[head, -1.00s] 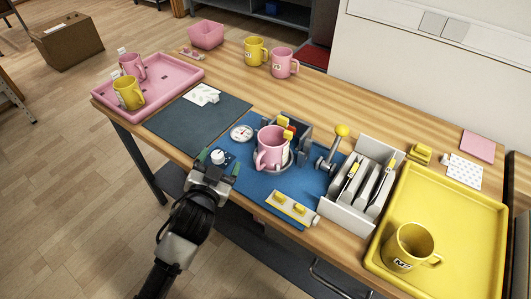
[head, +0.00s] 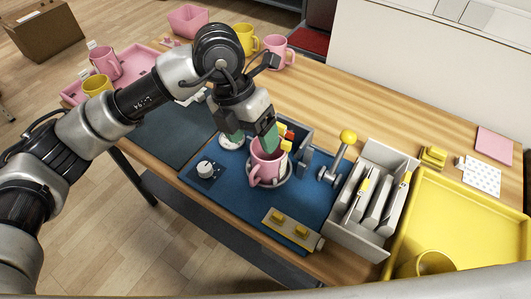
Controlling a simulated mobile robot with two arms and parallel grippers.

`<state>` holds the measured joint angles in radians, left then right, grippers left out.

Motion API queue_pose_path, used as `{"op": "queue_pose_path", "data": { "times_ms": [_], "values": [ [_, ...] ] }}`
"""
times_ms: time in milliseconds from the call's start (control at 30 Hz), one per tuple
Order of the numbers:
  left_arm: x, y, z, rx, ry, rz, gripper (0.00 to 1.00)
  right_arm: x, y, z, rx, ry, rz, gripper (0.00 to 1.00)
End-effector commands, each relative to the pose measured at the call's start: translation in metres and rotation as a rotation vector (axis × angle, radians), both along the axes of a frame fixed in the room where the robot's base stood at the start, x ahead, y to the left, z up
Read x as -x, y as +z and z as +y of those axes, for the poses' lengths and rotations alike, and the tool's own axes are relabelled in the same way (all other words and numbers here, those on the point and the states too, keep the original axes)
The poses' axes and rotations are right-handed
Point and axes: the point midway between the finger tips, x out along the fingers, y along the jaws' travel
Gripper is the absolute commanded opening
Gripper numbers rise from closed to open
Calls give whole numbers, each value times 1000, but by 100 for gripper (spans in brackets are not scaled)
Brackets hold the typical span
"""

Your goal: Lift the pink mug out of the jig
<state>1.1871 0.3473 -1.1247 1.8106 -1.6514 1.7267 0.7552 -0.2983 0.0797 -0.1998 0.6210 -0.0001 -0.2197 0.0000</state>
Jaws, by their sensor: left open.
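The pink mug (head: 264,166) stands upright in the jig (head: 286,178), a round grey holder on the blue mat. Its handle points toward the front left. My left gripper (head: 252,140) is above and just behind the mug, pointing down, with its green-tipped fingers apart. One fingertip is at or over the mug's rim and the other is to its left. I cannot tell whether the fingers touch the mug. The gripper hides part of the gauge and the area behind the mug. My right gripper does not show.
A yellow tray (head: 470,215) is at the right. A pink tray (head: 140,67) with mugs is at the left. More mugs stand at the back. A control knob (head: 205,168) is left of the jig.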

Motion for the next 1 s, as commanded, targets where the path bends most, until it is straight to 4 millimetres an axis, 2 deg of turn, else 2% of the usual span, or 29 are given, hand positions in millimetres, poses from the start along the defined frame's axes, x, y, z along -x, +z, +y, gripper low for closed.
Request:
{"op": "queue_pose_path", "data": {
  "times_ms": [67, 167, 400, 633, 833, 1000],
  "values": [
    [-6, 1, 10, -71, 14, -35, 74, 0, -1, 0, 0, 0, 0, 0],
    [-7, -8, 13, -101, 19, -44, 74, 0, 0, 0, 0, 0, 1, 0],
    [-3, -43, 6, -97, 18, -43, 74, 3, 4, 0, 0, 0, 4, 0],
    [0, -60, 2, -96, 17, -42, 74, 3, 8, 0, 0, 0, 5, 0],
    [4, -90, -4, -95, 15, -40, 74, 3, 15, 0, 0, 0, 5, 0],
    [5, -103, -6, -94, 16, -43, 74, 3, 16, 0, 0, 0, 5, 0]
  ]
}}
